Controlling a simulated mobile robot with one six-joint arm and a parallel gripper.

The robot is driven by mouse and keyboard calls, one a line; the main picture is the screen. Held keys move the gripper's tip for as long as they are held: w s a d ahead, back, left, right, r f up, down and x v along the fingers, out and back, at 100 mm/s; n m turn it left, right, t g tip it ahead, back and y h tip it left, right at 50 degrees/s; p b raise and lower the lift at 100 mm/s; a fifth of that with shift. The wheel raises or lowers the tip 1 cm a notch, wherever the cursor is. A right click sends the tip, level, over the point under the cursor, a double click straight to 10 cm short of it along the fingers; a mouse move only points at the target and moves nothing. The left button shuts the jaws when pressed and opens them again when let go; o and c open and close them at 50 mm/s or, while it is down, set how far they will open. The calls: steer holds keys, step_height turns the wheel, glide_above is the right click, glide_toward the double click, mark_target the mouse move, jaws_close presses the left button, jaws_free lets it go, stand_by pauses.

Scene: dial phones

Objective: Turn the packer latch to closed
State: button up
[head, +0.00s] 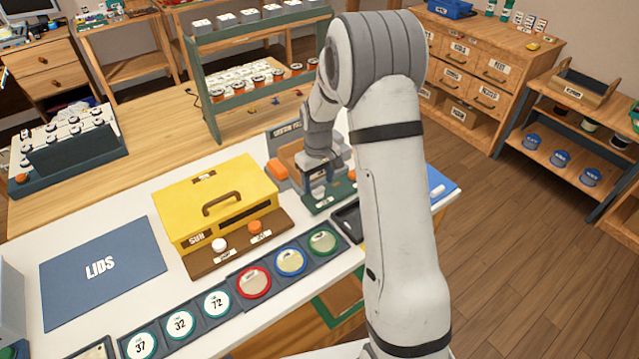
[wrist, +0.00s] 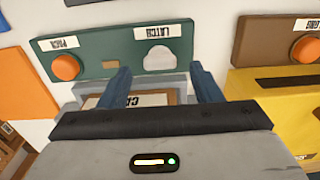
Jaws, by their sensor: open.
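The packer's dark green panel (wrist: 100,47) carries a pale rounded latch knob (wrist: 158,57) beside a "LATCH" label, and an orange button (wrist: 66,67) beside a "PACK" label. My gripper (wrist: 160,74) is open and empty, its two blue fingers on either side of the knob in the picture. I cannot tell whether they touch it. A plate lettered "CL…" lies partly hidden behind my gripper. In the head view my gripper (head: 318,190) points down over the green panel (head: 322,207); the knob cannot be made out there.
A yellow box (head: 215,200) with a brown button strip (head: 205,265) stands left of the packer. Colored round lids (head: 290,261) line the front of the white table. A blue "LIDS" mat (head: 100,270) lies left. A green rack (head: 250,92) stands behind.

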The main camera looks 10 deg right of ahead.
steer(key=shift+f, duration=1.1)
steer(key=c, duration=1)
